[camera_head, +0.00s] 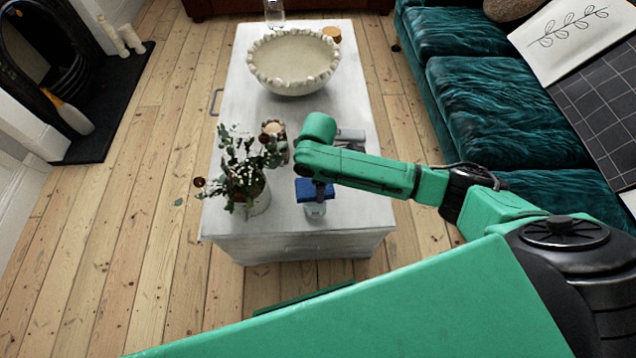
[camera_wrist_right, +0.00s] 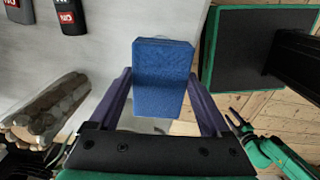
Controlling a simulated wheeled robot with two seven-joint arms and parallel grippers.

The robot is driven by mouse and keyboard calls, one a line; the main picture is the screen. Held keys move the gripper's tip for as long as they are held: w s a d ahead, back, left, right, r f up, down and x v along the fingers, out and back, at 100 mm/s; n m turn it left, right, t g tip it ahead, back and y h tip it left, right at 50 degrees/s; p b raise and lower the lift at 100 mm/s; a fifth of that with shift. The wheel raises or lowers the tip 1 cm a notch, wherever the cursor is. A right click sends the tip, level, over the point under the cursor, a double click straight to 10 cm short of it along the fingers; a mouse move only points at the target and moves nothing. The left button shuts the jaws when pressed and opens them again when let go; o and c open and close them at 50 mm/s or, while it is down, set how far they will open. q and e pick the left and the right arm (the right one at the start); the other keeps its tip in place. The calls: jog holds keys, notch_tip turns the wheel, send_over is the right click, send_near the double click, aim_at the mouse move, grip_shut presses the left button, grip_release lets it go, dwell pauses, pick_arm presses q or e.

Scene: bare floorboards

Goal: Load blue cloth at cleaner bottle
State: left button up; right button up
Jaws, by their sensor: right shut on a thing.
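The blue cloth (camera_wrist_right: 163,75), a folded block, sits between the two purple fingers of my right gripper (camera_wrist_right: 163,85), which is shut on it. In the head view the cloth (camera_head: 308,189) is just above a small pale bottle (camera_head: 316,210) near the table's front edge. I cannot tell if cloth and bottle touch. The bottle is mostly hidden under the cloth, and I cannot tell if it is the cleaner bottle. Two dark containers with red labels (camera_wrist_right: 68,15) lie at the top left of the wrist view. Part of my left arm shows at its lower right; its fingers are unclear.
The white table (camera_head: 226,106) carries a potted plant (camera_head: 252,196) left of the cloth, a log-like holder (camera_head: 276,140) and a large beaded bowl (camera_head: 290,62) farther back. A teal sofa (camera_head: 490,100) stands to the right. Bare floorboards lie left of the table.

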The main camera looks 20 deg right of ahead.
jog(key=shift+f, duration=0.5)
dwell(0.6)
jog(key=shift+f, duration=0.1)
dwell(1.5)
notch_tip(320, 180, up, 7)
jog(key=p, duration=0.9)
jog(key=shift+r, duration=0.2)
jog(key=shift+f, duration=0.15)
